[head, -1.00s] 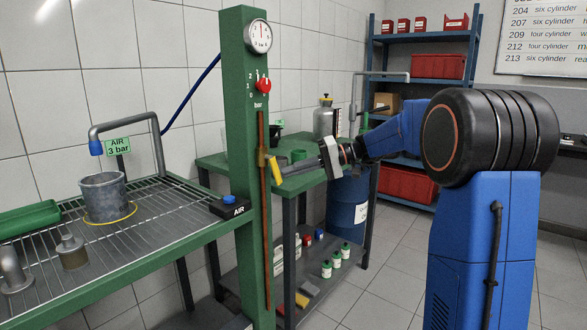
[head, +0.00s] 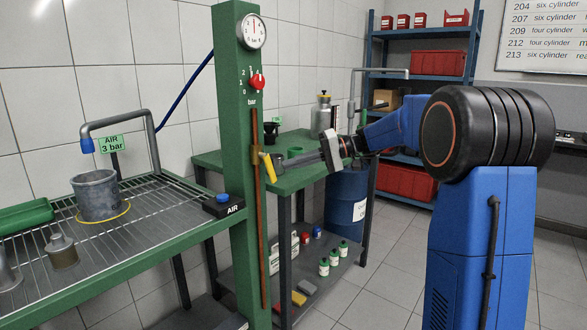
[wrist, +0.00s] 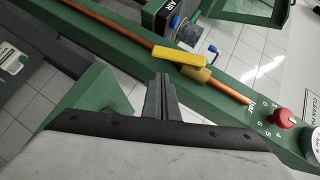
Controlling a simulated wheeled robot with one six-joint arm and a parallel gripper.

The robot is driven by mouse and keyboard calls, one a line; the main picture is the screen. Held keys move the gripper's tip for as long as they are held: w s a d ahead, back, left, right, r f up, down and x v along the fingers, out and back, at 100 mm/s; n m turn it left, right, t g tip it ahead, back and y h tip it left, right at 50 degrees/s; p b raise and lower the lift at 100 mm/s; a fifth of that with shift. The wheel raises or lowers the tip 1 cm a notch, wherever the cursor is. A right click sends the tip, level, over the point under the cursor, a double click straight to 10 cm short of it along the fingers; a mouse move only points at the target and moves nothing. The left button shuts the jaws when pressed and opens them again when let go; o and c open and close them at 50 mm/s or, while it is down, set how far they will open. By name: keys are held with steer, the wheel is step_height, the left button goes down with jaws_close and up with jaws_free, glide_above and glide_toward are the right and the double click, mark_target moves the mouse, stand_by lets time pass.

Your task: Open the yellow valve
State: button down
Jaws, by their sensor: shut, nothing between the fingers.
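The yellow valve handle (head: 267,166) is on a brass body (head: 255,156) on the copper pipe that runs down the green post. The handle hangs down, tilted slightly away from the pipe. In the wrist view the yellow handle (wrist: 180,56) lies over the pipe beside the brass body (wrist: 197,76). My gripper (head: 281,162) is shut and empty, its fingertips close to the handle from the right. In the wrist view my gripper (wrist: 160,80) points at the handle; I cannot tell whether it touches.
The green post (head: 240,110) carries a pressure gauge (head: 251,32) and a red knob (head: 257,82). A wire-rack bench (head: 150,215) with a grey pot (head: 97,195) stands left. A green table (head: 210,160) is behind the post. The floor at right is open.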

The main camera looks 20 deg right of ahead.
steer(key=v, duration=1)
steer(key=shift+w+d, duration=0.35)
steer(key=shift+d, duration=0.1)
steer(key=shift+f, duration=0.1)
steer(key=s+a+f+m+g+h, duration=0.1)
steer(key=s+a+f+h, duration=0.25)
steer(key=s, duration=0.65)
steer(key=s+a+f+h, duration=0.3)
steer(key=s+a+f, duration=0.2)
steer(key=s, duration=0.5)
steer(key=s+d+f+t+h, duration=0.1)
steer(key=s+d+f+h, duration=0.1)
steer(key=s+f+h, duration=0.2)
steer(key=s+d+f+t+h, duration=0.1)
steer(key=s+d+f+h, duration=0.2)
steer(key=s+f, duration=0.7)
steer(key=s, duration=0.7)
steer(key=shift+s+d+t+h, duration=0.3)
steer(key=shift+d+t+h, duration=0.05)
steer(key=shift+t, duration=0.05)
